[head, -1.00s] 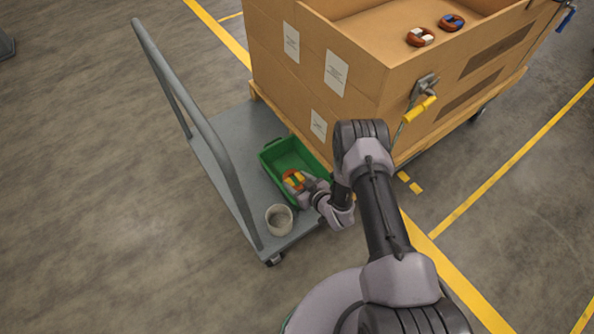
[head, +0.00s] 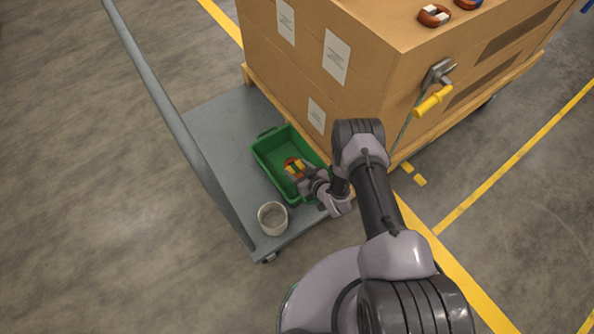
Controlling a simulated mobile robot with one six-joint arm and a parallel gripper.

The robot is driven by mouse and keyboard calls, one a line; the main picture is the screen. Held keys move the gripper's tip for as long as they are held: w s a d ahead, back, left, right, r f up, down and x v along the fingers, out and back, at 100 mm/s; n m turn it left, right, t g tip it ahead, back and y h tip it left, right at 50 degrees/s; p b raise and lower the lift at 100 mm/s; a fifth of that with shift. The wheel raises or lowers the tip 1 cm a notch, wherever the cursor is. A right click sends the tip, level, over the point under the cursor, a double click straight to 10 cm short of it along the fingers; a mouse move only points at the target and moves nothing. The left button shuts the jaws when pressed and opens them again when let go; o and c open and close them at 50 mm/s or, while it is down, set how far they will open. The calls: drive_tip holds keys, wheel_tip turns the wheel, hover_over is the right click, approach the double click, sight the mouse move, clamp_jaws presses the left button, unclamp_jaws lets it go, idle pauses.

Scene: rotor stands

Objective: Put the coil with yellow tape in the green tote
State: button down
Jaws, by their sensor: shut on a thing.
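The coil with yellow tape (head: 294,166) is a small copper-brown ring with yellow bands. My gripper (head: 299,171) is shut on it. The green tote (head: 263,153) is an open bin on the grey cart, beside the big cardboard box. The coil shows against the inside of the tote, toward its near part. I cannot tell whether it touches the tote's floor. My gripper and wrist reach over the tote's near right side and hide part of it.
A pale round cup (head: 273,217) stands on the grey cart (head: 215,125) just in front of the tote. The cart's tall handle (head: 165,95) rises at left. The cardboard box (head: 375,85) walls the right side, with two other coils (head: 434,15) at its top and a yellow-handled clamp (head: 433,100).

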drive_tip(key=shift+w+f, duration=0.1)
drive_tip(key=shift+f, duration=0.3)
drive_tip(key=shift+c, duration=2)
unclamp_jaws()
drive_tip(key=shift+r, duration=0.3)
drive_tip(key=p+v, duration=0.6)
drive_tip(key=v, duration=0.6)
drive_tip(key=shift+r, duration=0.25)
